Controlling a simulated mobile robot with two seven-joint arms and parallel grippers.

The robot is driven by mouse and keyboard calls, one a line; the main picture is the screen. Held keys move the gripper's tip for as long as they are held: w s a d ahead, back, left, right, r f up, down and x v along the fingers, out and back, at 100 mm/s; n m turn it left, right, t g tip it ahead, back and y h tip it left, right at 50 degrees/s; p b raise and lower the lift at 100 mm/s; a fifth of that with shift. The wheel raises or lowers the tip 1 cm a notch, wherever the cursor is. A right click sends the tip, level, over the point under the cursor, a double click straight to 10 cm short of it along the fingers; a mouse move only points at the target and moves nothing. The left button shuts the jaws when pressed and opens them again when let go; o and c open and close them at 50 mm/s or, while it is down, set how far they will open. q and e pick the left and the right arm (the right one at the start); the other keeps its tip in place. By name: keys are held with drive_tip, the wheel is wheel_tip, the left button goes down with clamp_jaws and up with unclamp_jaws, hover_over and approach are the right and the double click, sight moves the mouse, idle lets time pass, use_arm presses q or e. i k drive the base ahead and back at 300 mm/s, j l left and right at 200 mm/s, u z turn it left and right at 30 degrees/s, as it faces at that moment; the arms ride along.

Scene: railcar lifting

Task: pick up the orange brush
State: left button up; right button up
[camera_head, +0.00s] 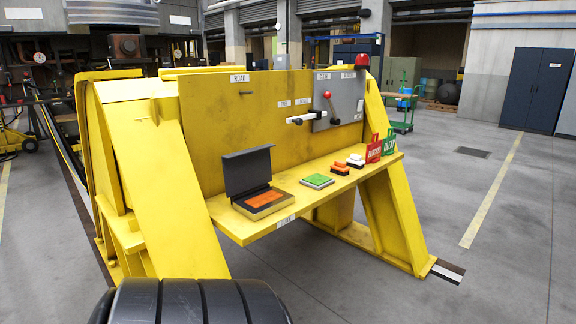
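On the yellow shelf (300,203) of the yellow frame, a small orange-and-black block (340,168), which looks like the orange brush, lies to the right of a green pad (317,181). A similar small red, white and dark block (356,161) lies just behind it to the right. An open dark box (247,171) on the left of the shelf holds a flat orange piece (264,198). Neither of my grippers shows in the head view.
Red and green sign plates (374,150) stand at the shelf's right end. A grey panel (341,104) with levers is on the yellow back plate above the shelf. The slanted yellow legs (170,190) flank the shelf.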

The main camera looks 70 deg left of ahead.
sight(340, 167)
drive_tip(key=i+j+u, duration=0.15)
drive_tip(key=i+u, duration=0.25)
drive_tip(key=i+j+u, duration=0.1)
drive_tip(key=i+u, duration=0.55)
drive_tip(key=u, duration=0.15)
drive_tip(key=i+l+u, duration=0.15)
drive_tip(key=i+u, duration=0.25)
drive_tip(key=k, duration=0.1)
